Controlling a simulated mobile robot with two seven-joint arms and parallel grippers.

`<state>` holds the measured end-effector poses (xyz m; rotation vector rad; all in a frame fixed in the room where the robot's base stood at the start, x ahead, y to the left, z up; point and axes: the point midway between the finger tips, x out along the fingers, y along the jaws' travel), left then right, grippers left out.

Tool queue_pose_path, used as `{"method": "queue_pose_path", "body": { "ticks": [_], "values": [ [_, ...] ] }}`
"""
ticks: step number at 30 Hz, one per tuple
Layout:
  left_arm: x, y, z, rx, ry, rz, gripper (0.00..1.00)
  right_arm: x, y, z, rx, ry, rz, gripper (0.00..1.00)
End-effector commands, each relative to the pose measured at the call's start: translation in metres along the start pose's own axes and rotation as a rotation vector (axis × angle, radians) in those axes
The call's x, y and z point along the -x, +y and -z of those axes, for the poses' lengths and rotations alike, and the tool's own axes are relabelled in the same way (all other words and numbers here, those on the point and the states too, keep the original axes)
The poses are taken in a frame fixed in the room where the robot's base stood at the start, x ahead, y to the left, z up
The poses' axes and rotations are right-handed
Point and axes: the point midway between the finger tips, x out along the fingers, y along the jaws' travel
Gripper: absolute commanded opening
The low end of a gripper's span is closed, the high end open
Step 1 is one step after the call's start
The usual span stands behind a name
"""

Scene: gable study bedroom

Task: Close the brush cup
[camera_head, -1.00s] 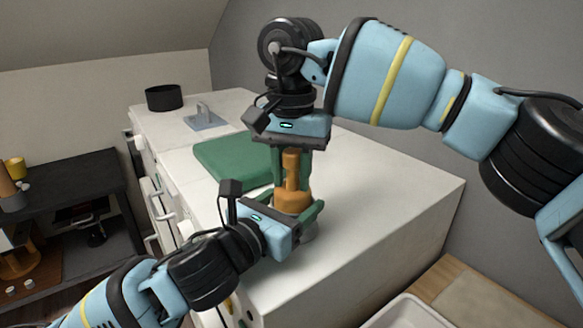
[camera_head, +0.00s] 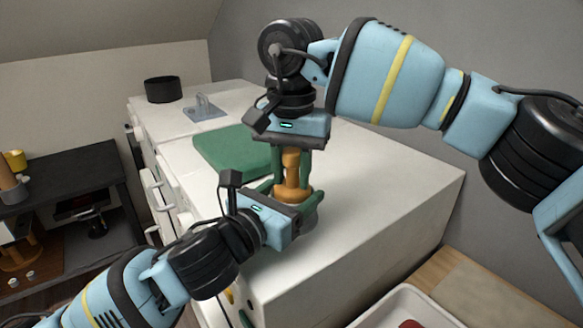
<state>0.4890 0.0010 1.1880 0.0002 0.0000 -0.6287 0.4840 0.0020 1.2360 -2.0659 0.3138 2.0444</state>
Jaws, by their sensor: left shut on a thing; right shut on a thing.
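The brush cup stands near the front of the white cabinet top, mostly hidden by my grippers. Its orange upper part with a tall knob (camera_head: 292,164) shows between the green fingers of my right gripper (camera_head: 291,168), which points down and is shut on the knob.
A green mat or book (camera_head: 232,150) lies on the white cabinet (camera_head: 385,185), behind the grippers. A grey stand (camera_head: 205,112) and a black round bowl (camera_head: 163,90) are farther back. A white tray (camera_head: 385,303) with something red is at the lower right. The cabinet's right side is clear.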

Motion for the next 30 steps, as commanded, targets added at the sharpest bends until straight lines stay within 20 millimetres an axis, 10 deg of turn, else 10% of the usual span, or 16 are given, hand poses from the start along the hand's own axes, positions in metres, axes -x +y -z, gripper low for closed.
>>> {"method": "queue_pose_path", "body": {
  "ticks": [18,19,24,30],
  "values": [
    [0.000,0.000,0.000,0.000,0.000,0.000,0.26,-0.011,0.000,0.000,0.001,-0.001,-0.001,0.06],
    [0.000,0.000,0.000,0.000,0.000,0.000,0.26,-0.011,0.000,0.000,0.001,-0.001,-0.001,0.34],
    [0.000,0.000,0.000,0.000,0.000,0.000,0.26,-0.011,0.000,0.000,0.000,-0.001,-0.001,0.55],
    [0.000,0.001,0.000,0.000,0.000,-0.002,0.26,-0.009,0.001,0.000,0.000,0.000,-0.002,0.55]
  ]
}}
